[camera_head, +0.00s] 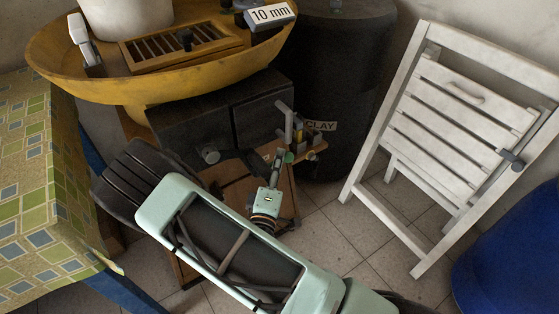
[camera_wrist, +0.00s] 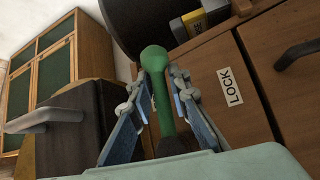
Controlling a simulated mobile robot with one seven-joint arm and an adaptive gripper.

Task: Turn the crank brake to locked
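The crank brake has a green handle with a rounded knob, seen close in the wrist view (camera_wrist: 155,75). In the head view its small green knob (camera_head: 289,158) shows beside a wooden block. My gripper (camera_head: 280,160) reaches it from below, past the mint wrist. In the wrist view the blue-grey fingers of my gripper (camera_wrist: 160,85) stand close on both sides of the green handle, shut on it. A white LOCK label (camera_wrist: 230,87) is on the brown wood to the right of the handle. The lower end of the crank is partly hidden.
A yellow basin (camera_head: 110,92) with a slatted wooden piece is above the dark box (camera_head: 190,125). A black bin labelled CLAY (camera_head: 335,80) stands behind. A white folding chair (camera_head: 460,125) is at right, a blue bin (camera_head: 515,255) lower right, a patterned table (camera_head: 50,180) left.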

